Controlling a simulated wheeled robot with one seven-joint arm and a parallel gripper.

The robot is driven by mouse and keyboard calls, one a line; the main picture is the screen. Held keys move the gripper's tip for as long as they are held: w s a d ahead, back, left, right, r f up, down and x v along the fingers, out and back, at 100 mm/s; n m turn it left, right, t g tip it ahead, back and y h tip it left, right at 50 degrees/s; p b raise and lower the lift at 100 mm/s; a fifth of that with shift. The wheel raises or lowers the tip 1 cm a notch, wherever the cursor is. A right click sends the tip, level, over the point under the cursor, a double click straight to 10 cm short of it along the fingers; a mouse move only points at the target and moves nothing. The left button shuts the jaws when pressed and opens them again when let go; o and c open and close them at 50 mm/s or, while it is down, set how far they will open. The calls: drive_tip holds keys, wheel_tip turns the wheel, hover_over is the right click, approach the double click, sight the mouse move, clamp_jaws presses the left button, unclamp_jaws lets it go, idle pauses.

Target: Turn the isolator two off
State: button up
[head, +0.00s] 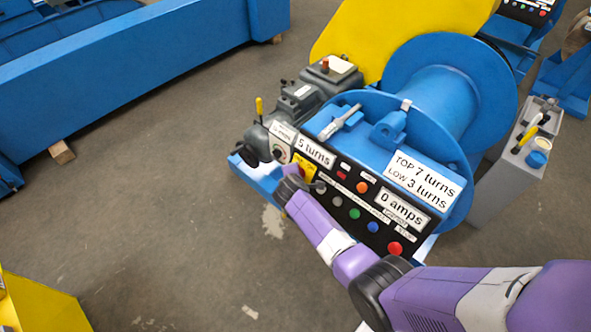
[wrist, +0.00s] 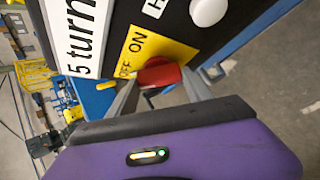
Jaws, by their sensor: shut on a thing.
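A red isolator knob (wrist: 160,73) sits on a yellow plate (wrist: 169,47) marked OFF and ON, on the black control panel. My gripper (wrist: 160,83) has one finger on each side of the knob and is shut on it. The fingers partly cover the knob, and I cannot tell which mark it points to. In the head view the yellow plate (head: 307,167) shows at the panel's left end, with my gripper (head: 296,176) against it. The knob is hidden there behind my gripper. I cannot read a number on this isolator.
The black panel (head: 384,222) also carries several coloured buttons, including a red one (head: 395,248), and labels "5 turns" (head: 314,152) and "0 amps" (head: 404,209). A blue winch drum (head: 445,80) stands behind it. A grey box (head: 505,185) with levers stands right. Floor at left is clear.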

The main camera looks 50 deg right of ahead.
drive_tip(key=shift+n+g+p, duration=0.3)
drive_tip(key=shift+n+p, duration=0.1)
drive_tip(key=shift+p, duration=0.1)
drive_tip(key=o, duration=1.4)
drive_tip(key=shift+c, duration=0.2)
drive_tip(key=shift+r, duration=0.1)
drive_tip(key=p+v, duration=0.1)
drive_tip(key=v, duration=0.6)
drive_tip(key=shift+s+a+r, duration=0.15)
drive_tip(key=shift+r, duration=0.1)
